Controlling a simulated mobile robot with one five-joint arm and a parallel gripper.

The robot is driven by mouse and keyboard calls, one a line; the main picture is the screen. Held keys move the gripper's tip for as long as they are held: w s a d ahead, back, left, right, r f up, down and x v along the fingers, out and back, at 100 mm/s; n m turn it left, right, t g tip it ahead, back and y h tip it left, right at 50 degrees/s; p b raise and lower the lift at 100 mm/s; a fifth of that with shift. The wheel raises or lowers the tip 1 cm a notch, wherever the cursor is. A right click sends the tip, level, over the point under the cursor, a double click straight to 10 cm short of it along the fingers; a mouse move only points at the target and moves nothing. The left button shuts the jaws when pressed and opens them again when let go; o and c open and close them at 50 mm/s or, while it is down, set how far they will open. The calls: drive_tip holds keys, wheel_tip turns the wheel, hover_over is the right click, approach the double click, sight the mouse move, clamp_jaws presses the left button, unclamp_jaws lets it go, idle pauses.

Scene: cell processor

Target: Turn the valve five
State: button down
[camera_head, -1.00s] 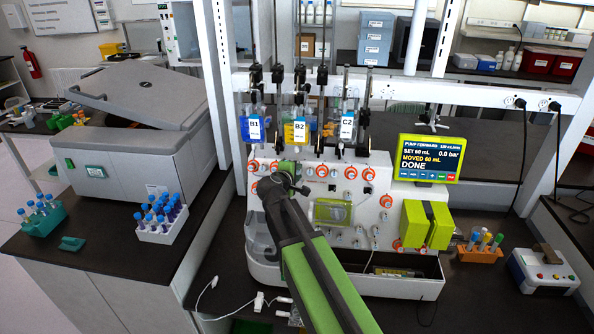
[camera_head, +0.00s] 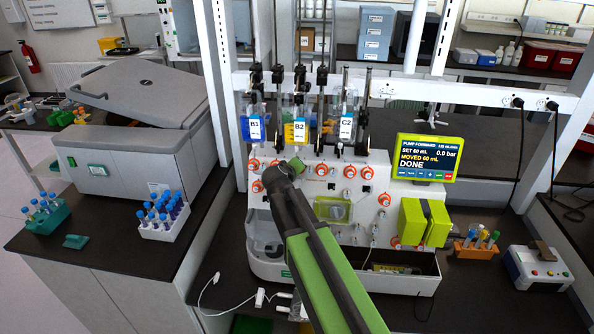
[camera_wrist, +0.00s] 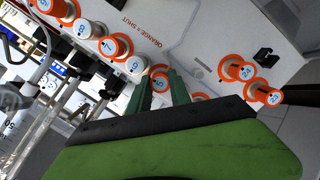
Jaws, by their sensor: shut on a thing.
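Valve five (camera_wrist: 161,86) is a round knob with a white cap and an orange ring on the white panel. In the wrist view it sits between the two green fingers of my gripper (camera_wrist: 159,76), which are shut on it. In the head view my gripper (camera_head: 298,165) reaches the upper part of the cell processor (camera_head: 385,170). My arm hides valve five there.
A row of similar valves, with seven (camera_wrist: 110,47) among them, runs up-left of valve five. More orange-ringed valves (camera_wrist: 236,69) stand to the right. Fluid bags hang above the panel. A green-framed screen (camera_head: 427,158) reading DONE is at the right.

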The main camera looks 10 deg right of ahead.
drive_tip(key=shift+f, duration=0.1)
idle(0.5)
drive_tip(key=c, duration=1.2)
unclamp_jaws()
